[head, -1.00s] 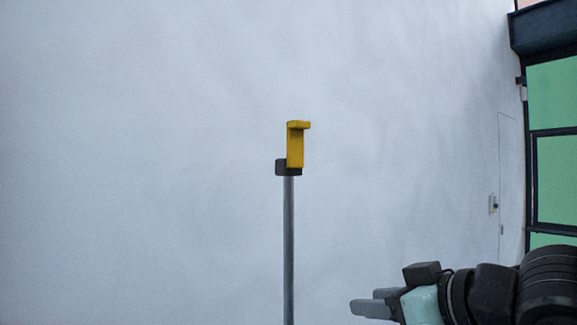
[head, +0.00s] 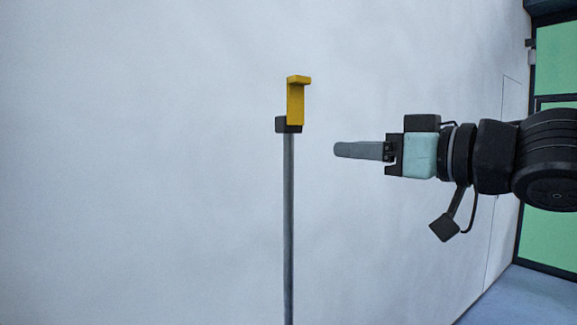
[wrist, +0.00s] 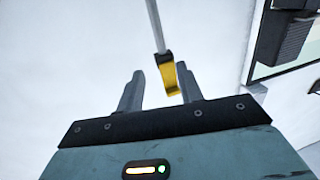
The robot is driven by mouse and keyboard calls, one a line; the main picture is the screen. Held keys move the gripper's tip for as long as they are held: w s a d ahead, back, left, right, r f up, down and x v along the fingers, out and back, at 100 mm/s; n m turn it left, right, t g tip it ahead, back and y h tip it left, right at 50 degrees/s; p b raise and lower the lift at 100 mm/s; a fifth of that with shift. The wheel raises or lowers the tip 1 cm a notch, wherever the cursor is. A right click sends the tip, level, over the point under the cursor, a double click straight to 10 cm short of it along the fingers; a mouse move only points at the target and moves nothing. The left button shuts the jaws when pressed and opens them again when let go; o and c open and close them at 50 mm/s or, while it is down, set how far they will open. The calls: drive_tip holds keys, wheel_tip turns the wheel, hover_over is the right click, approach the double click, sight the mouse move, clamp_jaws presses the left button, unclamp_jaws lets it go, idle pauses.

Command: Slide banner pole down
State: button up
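The banner pole (head: 288,230) is a thin grey upright pole. A yellow hooked piece (head: 295,102) sits at its top, on a small dark block (head: 284,125). My gripper (head: 340,150) is to the right of the pole, a little below the yellow piece, pointing left at it. In the wrist view the two fingers (wrist: 158,88) are spread apart with nothing held. The yellow piece (wrist: 168,76) shows there beyond and between the fingertips, with the pole (wrist: 155,25) running up from it. The pole's lower end is out of view.
A pale wall (head: 130,160) fills the background. At the right are green panels in a dark frame (head: 550,240) and a strip of bluish floor (head: 520,300). The space between my gripper and the pole is clear.

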sight(293, 146)
drive_tip(key=b+x, duration=0.7)
drive_tip(key=x, duration=0.7)
drive_tip(key=shift+w+a+f, duration=0.1)
drive_tip(key=shift+a, duration=0.1)
clamp_jaws()
